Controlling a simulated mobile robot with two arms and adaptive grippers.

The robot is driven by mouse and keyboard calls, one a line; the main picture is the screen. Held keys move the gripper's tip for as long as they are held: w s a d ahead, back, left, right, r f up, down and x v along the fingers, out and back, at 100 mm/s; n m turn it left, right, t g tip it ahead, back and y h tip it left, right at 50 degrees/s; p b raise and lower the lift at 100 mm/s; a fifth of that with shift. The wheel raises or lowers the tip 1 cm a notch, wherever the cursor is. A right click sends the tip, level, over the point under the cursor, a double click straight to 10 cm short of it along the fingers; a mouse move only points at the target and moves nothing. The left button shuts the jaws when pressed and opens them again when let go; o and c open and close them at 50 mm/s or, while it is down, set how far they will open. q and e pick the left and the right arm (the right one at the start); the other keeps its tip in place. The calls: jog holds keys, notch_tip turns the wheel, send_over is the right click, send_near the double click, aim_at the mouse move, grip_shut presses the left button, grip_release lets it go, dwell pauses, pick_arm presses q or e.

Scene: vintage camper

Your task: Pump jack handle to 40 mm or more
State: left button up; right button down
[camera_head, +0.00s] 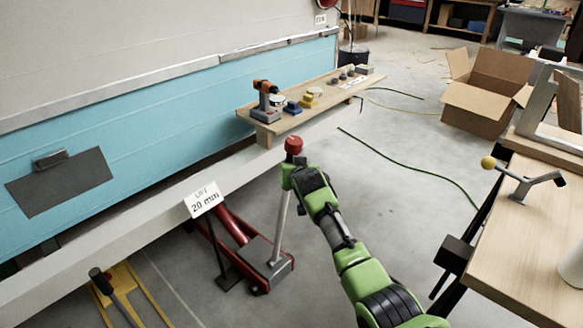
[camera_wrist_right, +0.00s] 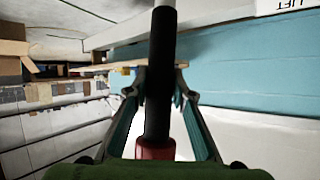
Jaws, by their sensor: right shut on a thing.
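The red floor jack (camera_head: 262,262) stands on the floor under the camper's side rail. Its grey metal handle (camera_head: 281,222) rises steeply and ends in a red knob (camera_head: 293,145). A white sign (camera_head: 203,198) next to the jack reads "LIFT 20 mm". My right gripper (camera_head: 292,174) is shut around the handle just below the knob. In the right wrist view, the handle's black grip (camera_wrist_right: 159,75) runs between the fingers of my right gripper (camera_wrist_right: 160,88), with the red knob (camera_wrist_right: 156,148) close to the palm. My left gripper is not in view.
A wooden shelf board (camera_head: 320,98) with a drill (camera_head: 265,97) and small items sits beyond the handle along the camper (camera_head: 150,130). A workbench (camera_head: 530,235) is at right. A yellow-framed item (camera_head: 125,290) is at lower left. A green hose (camera_head: 410,165) crosses the open floor.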

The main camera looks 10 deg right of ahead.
jog(key=c, duration=1.9)
grip_release()
jog(key=shift+w+a+r, duration=0.3)
jog(key=shift+r, duration=0.3)
jog(key=shift+o, duration=0.9)
jog(key=shift+w+a+f, duration=0.25)
jog(key=shift+w+f, duration=0.05)
jog(key=shift+f, duration=0.15)
jog(key=shift+s+d, duration=0.2)
jog(key=shift+s, duration=0.05)
jog(key=shift+s+r, duration=0.15)
jog(key=shift+s, duration=0.3)
jog(key=v, duration=1)
jog(key=shift+s+r, duration=0.3)
